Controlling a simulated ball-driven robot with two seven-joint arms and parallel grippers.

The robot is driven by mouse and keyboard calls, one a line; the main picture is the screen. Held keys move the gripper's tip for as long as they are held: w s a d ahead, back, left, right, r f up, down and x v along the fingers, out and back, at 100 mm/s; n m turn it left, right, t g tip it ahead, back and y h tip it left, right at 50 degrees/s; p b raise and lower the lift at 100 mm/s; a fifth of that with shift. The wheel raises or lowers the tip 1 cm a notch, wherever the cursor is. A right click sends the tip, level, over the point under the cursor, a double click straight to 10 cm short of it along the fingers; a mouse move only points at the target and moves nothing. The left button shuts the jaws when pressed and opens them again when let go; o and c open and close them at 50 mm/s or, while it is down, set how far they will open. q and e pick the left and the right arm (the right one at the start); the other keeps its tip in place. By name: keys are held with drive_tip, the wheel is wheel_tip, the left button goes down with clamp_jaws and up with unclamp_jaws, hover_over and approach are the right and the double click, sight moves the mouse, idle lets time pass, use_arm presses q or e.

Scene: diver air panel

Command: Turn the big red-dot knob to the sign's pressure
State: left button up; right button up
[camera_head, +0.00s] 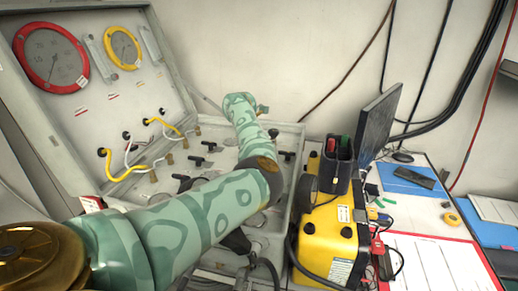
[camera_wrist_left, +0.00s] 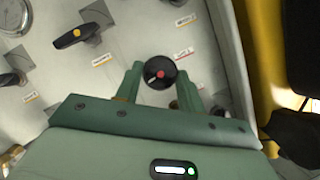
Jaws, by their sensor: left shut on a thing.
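In the left wrist view a round black knob with a red dot (camera_wrist_left: 160,73) sits on the grey panel (camera_wrist_left: 125,50), with a small pale mark near the dot. My left gripper (camera_wrist_left: 159,82) is shut on this knob, one green finger on each side. In the head view my patterned left arm reaches over the panel and hides the gripper and the knob. A red-rimmed gauge (camera_head: 50,57) and a yellow-rimmed gauge (camera_head: 122,47) are on the raised lid; their readings are too small to tell. I cannot make out a pressure sign. My right gripper is not in view.
A black lever with a yellow dot (camera_wrist_left: 78,36) is nearby on the panel. Yellow and white hoses (camera_head: 125,173) run at the lid's foot. A yellow case (camera_head: 328,235) stands right of the panel, with a dark monitor (camera_head: 375,122) behind it.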

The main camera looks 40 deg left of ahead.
use_arm(q)
drive_tip(key=shift+a+r+m+h+p, duration=0.1)
drive_tip(key=shift+m+h+p, duration=0.3)
drive_tip(key=shift+m, duration=0.4)
drive_tip(key=o, duration=1)
drive_tip(key=shift+c, duration=0.2)
drive_tip(key=p+v, duration=0.5)
drive_tip(key=v, duration=1.1)
drive_tip(key=shift+r, duration=0.1)
